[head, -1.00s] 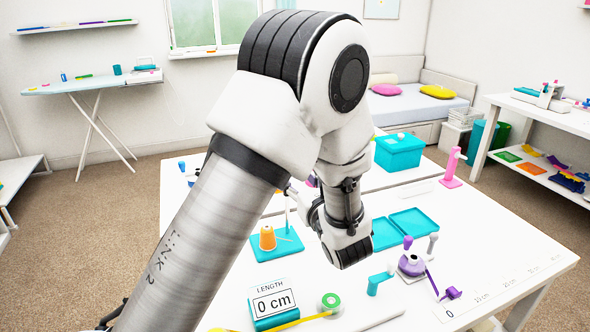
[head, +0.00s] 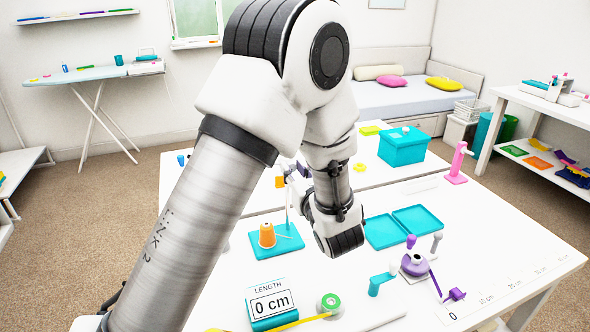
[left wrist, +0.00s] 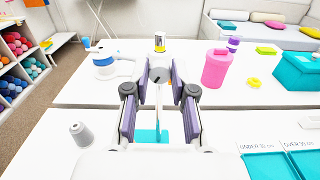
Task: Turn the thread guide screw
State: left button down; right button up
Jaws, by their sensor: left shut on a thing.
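A teal stand (head: 290,240) on the near table carries an orange spool (head: 267,235) and a thin upright rod (head: 288,208). In the left wrist view the teal base (left wrist: 150,136) and the pale rod lie below and between my fingers. A dark grey round knob (left wrist: 161,75), seemingly the thread guide screw, is at the rod's top, between the fingertips. My left gripper (left wrist: 161,72) is shut on this knob. In the head view my left gripper (head: 297,172) is mostly hidden behind my own arm. My right gripper is not in view.
A grey spool (left wrist: 81,134) stands left of the stand. Teal trays (head: 416,219), a purple winder (head: 414,264) and a length display (head: 270,303) are on the near table. A pink jar (left wrist: 216,68) and a teal box (head: 402,147) are beyond.

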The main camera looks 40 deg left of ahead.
pick_arm(q)
jog(key=m+p, duration=0.2)
jog(key=m, duration=0.1)
jog(key=m+p, duration=0.1)
jog(key=shift+r+m+p, duration=0.25)
jog(key=shift+m+p, duration=0.05)
jog(key=shift+p, duration=0.05)
jog(key=m+p, duration=0.3)
jog(key=shift+w+m, duration=0.1)
jog(key=shift+m, duration=0.2)
jog(key=m+p, duration=0.3)
jog(key=shift+f+m, duration=0.1)
jog(key=shift+m, duration=0.2)
jog(key=m+p, duration=0.6)
jog(key=m, duration=0.2)
jog(key=shift+f+p, duration=0.1)
jog(key=shift+p, duration=0.25)
jog(key=m+p, duration=0.2)
jog(key=m, duration=0.1)
jog(key=shift+m, duration=0.4)
jog(key=m+p, duration=0.1)
jog(key=m, duration=0.1)
jog(key=shift+f+m, duration=0.1)
jog(key=shift+m, duration=0.2)
jog(key=shift+f+m+p, duration=0.1)
jog(key=shift+m+p, duration=0.75)
jog(key=shift+m, duration=0.85)
